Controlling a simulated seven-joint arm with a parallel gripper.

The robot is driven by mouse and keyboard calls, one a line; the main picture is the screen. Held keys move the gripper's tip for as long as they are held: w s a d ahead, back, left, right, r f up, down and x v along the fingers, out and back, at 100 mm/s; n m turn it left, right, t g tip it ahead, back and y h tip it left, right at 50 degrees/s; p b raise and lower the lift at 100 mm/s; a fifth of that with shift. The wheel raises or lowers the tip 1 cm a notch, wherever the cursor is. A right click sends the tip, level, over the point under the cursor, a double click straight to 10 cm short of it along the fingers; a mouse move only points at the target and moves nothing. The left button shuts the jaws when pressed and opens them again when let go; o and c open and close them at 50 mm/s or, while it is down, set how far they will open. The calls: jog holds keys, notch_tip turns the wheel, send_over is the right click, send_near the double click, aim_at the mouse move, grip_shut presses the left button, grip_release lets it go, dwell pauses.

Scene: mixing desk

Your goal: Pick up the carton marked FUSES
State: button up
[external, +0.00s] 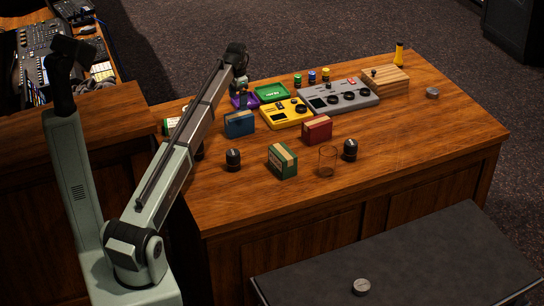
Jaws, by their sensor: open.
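Three small cartons stand on the wooden desk (440,150): a blue one (239,124), a red one (317,129) and a green one with a tan band (283,161). Their lettering is too small to read, so I cannot tell which is marked FUSES. My gripper (241,95) points down at the far left of the desk, behind the blue carton and over or close to a purple tray (245,102). It is open and apart from all three cartons. Its fingers are small and partly hard to make out.
A yellow device (286,113), grey console (340,98), green tray (272,93) and wooden block (386,80) stand behind the cartons. A clear glass (327,162) and two dark knobbed pieces (233,159) (350,150) stand near the green carton. The desk's right side is mostly clear.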

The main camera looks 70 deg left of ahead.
aim_at(239, 114)
notch_tip(239, 114, down, 7)
jog(key=shift+d+r, duration=0.1)
jog(key=shift+r, duration=0.05)
jog(key=shift+d+f, duration=0.15)
jog(key=shift+f, duration=1.15)
jog(key=shift+d+f, duration=0.1)
jog(key=shift+f, duration=1.15)
jog(key=c, duration=1.3)
jog(key=shift+r, duration=0.15)
